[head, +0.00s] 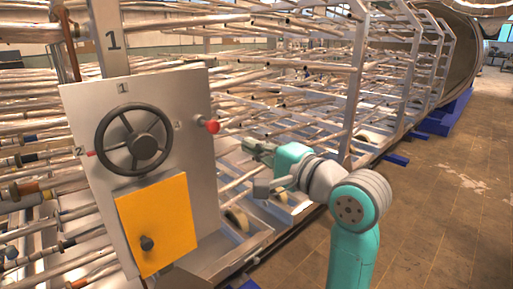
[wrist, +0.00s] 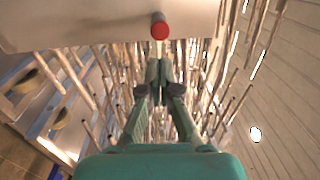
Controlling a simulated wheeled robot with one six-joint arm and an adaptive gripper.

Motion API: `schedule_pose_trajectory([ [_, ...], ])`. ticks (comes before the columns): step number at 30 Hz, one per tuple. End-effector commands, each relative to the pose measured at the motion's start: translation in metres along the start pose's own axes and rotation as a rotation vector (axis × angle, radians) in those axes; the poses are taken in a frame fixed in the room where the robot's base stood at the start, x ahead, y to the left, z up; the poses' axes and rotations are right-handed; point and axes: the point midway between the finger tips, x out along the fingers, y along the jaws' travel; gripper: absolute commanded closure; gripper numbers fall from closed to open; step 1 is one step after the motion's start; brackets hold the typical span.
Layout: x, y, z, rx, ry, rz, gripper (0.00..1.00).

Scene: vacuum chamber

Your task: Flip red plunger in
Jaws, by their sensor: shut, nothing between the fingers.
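The red plunger (head: 212,126) is a round red knob on the right side of the grey panel (head: 185,110), to the right of the black handwheel. In the wrist view the red plunger (wrist: 159,27) shows at the top centre, just beyond my fingertips. My gripper (head: 250,147) is shut and empty, to the right of the panel and a little below the plunger in the head view. In the wrist view my gripper (wrist: 159,64) has its fingertips together. I cannot tell the exact gap between fingertips and knob, but they look apart.
The panel carries a black handwheel (head: 134,139) and a yellow cover (head: 157,222) with a dark knob (head: 147,243). Racks of metal tubes (head: 300,75) stand behind. Bare floor (head: 450,200) lies to the right.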

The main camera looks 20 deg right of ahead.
Motion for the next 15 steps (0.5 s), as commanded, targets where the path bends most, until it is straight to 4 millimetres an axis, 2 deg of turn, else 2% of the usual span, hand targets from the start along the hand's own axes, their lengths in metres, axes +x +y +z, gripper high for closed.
schedule_pose_trajectory([
  [9, 0.06, 0.0, 0.001, -0.001, -0.001, 0.002, 1.0],
  [15, 0.089, 0.0, 0.001, -0.001, 0.0, 0.001, 1.0],
])
